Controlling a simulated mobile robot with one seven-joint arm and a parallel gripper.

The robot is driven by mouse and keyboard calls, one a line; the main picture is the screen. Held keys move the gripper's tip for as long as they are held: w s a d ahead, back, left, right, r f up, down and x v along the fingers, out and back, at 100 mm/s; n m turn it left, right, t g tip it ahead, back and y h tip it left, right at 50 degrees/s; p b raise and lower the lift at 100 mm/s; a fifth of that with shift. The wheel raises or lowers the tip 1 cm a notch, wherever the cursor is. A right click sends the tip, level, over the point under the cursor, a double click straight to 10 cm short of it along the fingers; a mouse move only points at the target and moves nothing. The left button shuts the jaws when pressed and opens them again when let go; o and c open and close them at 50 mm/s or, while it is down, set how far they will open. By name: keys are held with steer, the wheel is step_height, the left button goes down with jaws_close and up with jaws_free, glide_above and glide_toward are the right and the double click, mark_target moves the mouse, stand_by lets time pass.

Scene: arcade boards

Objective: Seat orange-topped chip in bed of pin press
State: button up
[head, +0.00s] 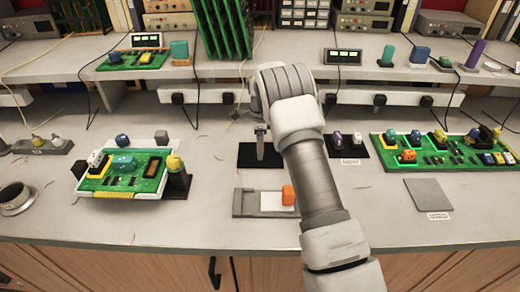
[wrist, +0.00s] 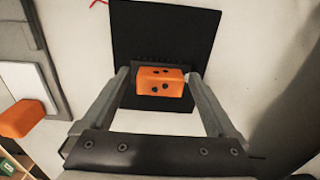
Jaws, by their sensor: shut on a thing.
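The orange-topped chip (wrist: 161,82) has dark dots on its top and sits between the fingertips of my gripper (wrist: 160,76) in the wrist view. My gripper is shut on its two sides. A black plate (wrist: 185,30) lies beneath, with a row of small marks beside the chip; I cannot tell whether the chip touches it. The plate also shows in the head view (head: 247,160), below my wrist. In front of it is a grey fixture (head: 243,201) with a white pad and an orange block (head: 289,195). I cannot tell which of the two is the pin press.
A green board (head: 150,187) with several parts stands at the left, and another (head: 440,163) at the right. A small black stand (head: 352,150) with a purple part is right of my arm. A flat grey plate (head: 428,194) lies at the right.

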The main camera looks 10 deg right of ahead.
steer(key=shift+c, duration=1)
steer(key=shift+r+p, duration=1.3)
steer(key=shift+r, duration=1.25)
